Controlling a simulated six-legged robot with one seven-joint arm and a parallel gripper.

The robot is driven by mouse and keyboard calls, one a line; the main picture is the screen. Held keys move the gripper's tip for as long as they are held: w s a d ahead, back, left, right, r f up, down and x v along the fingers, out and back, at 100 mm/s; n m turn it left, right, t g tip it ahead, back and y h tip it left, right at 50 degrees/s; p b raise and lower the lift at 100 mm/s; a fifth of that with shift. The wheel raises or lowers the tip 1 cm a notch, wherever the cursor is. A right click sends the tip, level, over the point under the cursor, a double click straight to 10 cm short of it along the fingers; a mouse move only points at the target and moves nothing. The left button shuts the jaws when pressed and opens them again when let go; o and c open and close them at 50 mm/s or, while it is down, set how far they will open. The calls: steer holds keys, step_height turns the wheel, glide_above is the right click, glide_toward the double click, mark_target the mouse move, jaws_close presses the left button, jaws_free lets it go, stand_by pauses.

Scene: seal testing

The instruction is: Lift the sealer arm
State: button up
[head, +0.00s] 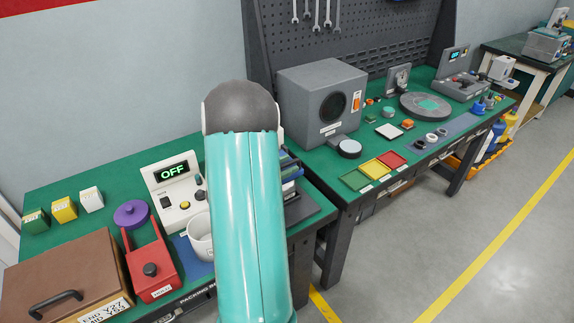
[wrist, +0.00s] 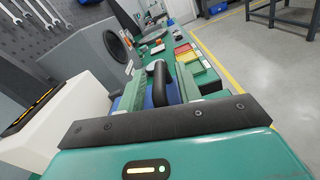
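A curved black handle (wrist: 158,82) stands in the middle of the wrist view, above blue surfaces, and appears to belong to the sealer arm. My gripper (wrist: 162,84) has its green fingers apart, one on each side of the handle. I cannot tell whether either finger touches it. The lower part of the handle is hidden behind my gripper's black plate. In the head view my teal arm covers most of the sealer area. Only a dark base and blue parts (head: 291,171) show at its right edge. The sealer arm looks low, but its angle is unclear.
A white control box (head: 176,193) reading OFF stands left of my arm, near a white cup (head: 200,236), a red device (head: 150,262) and a brown case (head: 68,278). A grey speaker-like box (head: 322,103) and colored trays (head: 374,170) stand to the right.

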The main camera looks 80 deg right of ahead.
steer(key=shift+s+d, duration=0.25)
steer(key=shift+d, duration=0.05)
jaws_close()
steer(key=shift+w+r, duration=0.1)
steer(key=shift+r, duration=0.05)
